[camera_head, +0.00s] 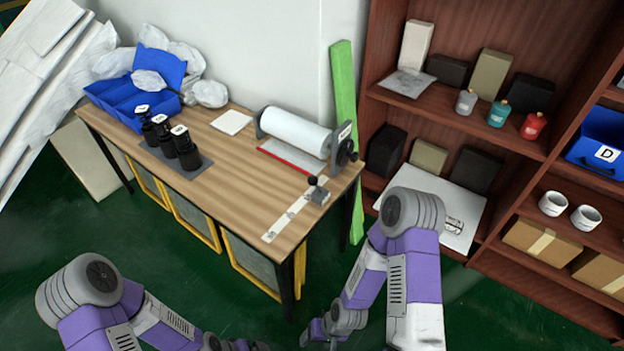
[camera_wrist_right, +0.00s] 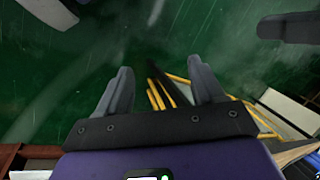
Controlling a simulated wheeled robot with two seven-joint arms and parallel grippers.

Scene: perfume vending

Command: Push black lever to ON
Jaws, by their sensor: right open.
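The black lever (camera_head: 313,182) is a small black knob on a grey block. It sits at the upper right end of a white labelled strip (camera_head: 283,222) on the wooden table, near its right edge. The strip's lettering is too small to read. My right gripper (camera_wrist_right: 162,88) is open and empty in the right wrist view, with dark green floor between its fingers. In the head view my right arm is low in front of the table's right end, apart from the lever. My left arm shows at the bottom left, but its gripper cannot be made out.
The wooden table (camera_head: 225,150) carries a white roll (camera_head: 295,130) in a holder behind the lever, black bottles (camera_head: 187,150) and a blue bin (camera_head: 130,105). A brown shelf (camera_head: 480,135) stands at right. The tabletop left of the strip is clear.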

